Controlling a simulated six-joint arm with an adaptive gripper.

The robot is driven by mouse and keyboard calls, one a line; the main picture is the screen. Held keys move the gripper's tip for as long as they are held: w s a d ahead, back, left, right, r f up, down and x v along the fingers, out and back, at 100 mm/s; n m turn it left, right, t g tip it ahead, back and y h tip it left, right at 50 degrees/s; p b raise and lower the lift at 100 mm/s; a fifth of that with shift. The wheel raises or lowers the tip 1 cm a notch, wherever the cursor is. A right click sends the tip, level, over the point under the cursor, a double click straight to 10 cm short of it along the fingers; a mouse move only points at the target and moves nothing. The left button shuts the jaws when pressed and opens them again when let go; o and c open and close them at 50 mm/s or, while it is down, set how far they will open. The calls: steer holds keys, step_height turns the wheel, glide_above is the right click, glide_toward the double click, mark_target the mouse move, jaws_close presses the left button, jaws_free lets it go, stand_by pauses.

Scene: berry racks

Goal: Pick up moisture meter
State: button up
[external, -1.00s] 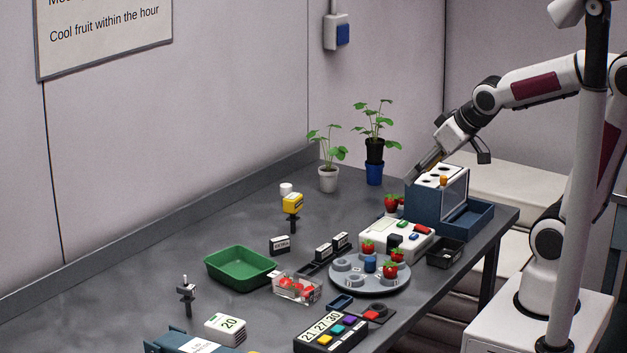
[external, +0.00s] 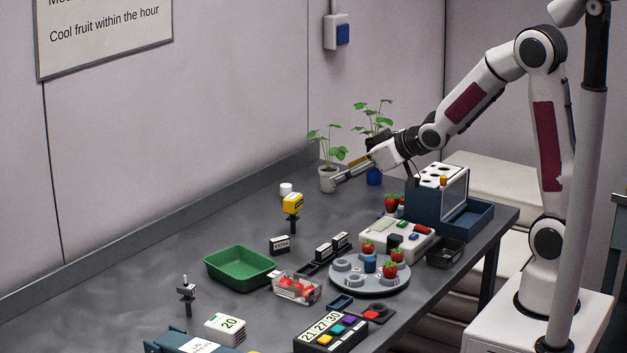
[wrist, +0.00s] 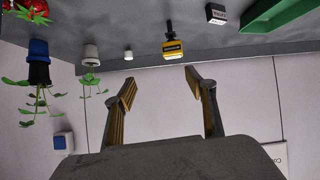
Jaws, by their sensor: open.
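A yellow device with a black probe, which looks like the moisture meter (external: 292,203), stands upright on the table near the back wall. In the wrist view the yellow meter (wrist: 172,49) appears upside down, beyond and slightly right of the space between my fingers. My gripper (external: 340,179) is open and empty, in the air to the right of the meter, in front of the potted plants. In the wrist view my gripper (wrist: 160,82) shows both fingers spread with nothing between them.
A potted plant in a white pot (external: 328,180) and one in a blue pot (external: 374,176) stand close by my gripper. A small white cylinder (external: 286,189) stands behind the meter. A green tray (external: 238,283) and a grey turntable (external: 345,287) with strawberries lie in front.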

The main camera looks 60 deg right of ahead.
steer(key=t+y, duration=0.1)
steer(key=y, duration=0.1)
glide_toward(299, 200)
steer(key=w, duration=0.3)
steer(key=shift+w+a+f+n+t, duration=0.15)
steer(key=shift+f+n+t, duration=0.1)
steer(key=shift+f, duration=0.15)
steer(key=shift+w+a+f+n+t, duration=0.15)
steer(key=shift+w+f+t, duration=0.1)
steer(key=shift+f, duration=0.15)
steer(key=shift+x, duration=1.2)
steer(key=shift+f, duration=0.1)
steer(key=shift+f+x, duration=0.15)
steer(key=shift+x, duration=0.7)
steer(key=shift+f+x, duration=0.15)
steer(key=shift+x, duration=1.45)
steer(key=c, duration=1.3)
